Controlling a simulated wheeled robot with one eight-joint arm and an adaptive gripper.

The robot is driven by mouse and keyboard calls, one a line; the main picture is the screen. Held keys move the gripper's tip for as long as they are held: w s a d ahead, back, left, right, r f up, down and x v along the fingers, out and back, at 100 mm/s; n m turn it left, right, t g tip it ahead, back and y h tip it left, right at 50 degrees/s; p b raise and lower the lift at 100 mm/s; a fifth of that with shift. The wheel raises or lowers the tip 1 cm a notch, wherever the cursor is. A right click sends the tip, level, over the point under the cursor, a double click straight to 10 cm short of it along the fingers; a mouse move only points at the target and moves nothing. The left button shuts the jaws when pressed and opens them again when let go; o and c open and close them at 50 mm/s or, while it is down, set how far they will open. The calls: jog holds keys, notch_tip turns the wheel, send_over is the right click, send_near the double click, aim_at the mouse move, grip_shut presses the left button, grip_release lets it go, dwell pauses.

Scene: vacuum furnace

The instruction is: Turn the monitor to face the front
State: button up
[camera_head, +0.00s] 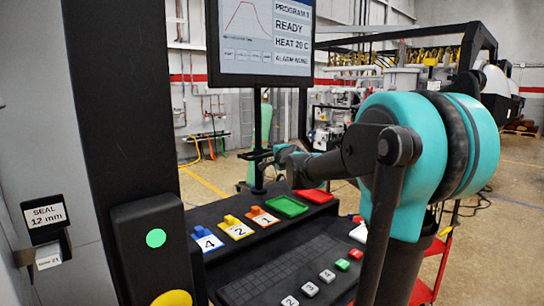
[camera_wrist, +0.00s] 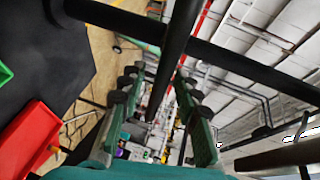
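The monitor (camera_head: 262,42) is at the top of the head view. Its lit screen faces my head camera, showing a curve, "READY" and "HEAT 20 C"; its top edge is cut off. It stands on a thin black post (camera_head: 258,125) rising from the dark console. My gripper (camera_head: 262,157) is at the post, below the monitor. In the wrist view, the green fingers of my gripper (camera_wrist: 160,76) are spread. A dark upright bar (camera_wrist: 171,70), seemingly the post, runs between them with visible gaps on both sides. Contact cannot be made out.
The console (camera_head: 275,275) carries a keypad, numbered blue, yellow and orange pieces, a green tray (camera_head: 287,206) and a red tray (camera_head: 315,196). A dark pillar with a green button (camera_head: 156,238) stands at the left. A red cart (camera_head: 437,245) is at the right.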

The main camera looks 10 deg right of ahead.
jog(key=shift+s, duration=0.1)
jog(key=v, duration=1.2)
dwell(0.4)
